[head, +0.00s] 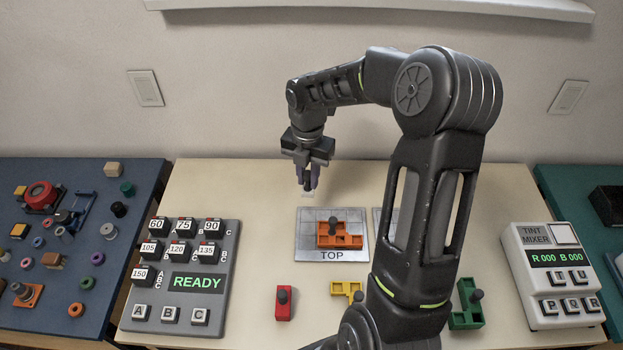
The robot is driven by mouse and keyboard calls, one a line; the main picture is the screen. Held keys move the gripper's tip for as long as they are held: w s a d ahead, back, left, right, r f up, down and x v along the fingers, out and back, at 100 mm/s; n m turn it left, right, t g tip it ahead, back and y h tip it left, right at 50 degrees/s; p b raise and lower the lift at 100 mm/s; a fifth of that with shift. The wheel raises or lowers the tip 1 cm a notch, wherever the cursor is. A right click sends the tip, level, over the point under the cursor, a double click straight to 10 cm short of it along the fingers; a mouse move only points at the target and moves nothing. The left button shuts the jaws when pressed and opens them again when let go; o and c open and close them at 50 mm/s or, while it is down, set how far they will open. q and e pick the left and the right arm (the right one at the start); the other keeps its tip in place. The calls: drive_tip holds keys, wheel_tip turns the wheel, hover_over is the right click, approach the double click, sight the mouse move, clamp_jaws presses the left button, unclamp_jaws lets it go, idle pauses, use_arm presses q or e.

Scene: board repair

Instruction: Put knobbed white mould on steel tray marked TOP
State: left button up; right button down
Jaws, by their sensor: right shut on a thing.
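My right gripper (308,184) is shut above the back of the pale table, behind the steel tray. A small whitish piece (306,195) shows at its fingertips; it looks like the knobbed white mould, mostly hidden by the fingers. The steel tray marked TOP (308,247) lies flat on the table, in front of the gripper. An orange mould (345,240) with a dark knob sits on the right part of this tray; the tray's left part is bare. My left gripper is not in view.
A second steel tray (379,222) is mostly hidden behind my right arm. Red (283,310), yellow (343,289) and green (467,317) knobbed moulds lie in front. A READY keypad (167,310) stands left, a tint mixer (533,262) right. The table's back left is clear.

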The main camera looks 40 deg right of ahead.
drive_tip(key=shift+a+r+n, duration=0.1)
drive_tip(key=shift+a+n, duration=0.05)
drive_tip(key=shift+n, duration=0.25)
wheel_tip(320, 180, down, 9)
drive_tip(key=b, duration=0.7)
drive_tip(key=shift+f+b, duration=0.5)
drive_tip(key=shift+f, duration=0.05)
idle(0.6)
drive_tip(key=c, duration=1.2)
unclamp_jaws()
drive_tip(key=shift+r, duration=0.1)
drive_tip(key=shift+r, duration=3.8)
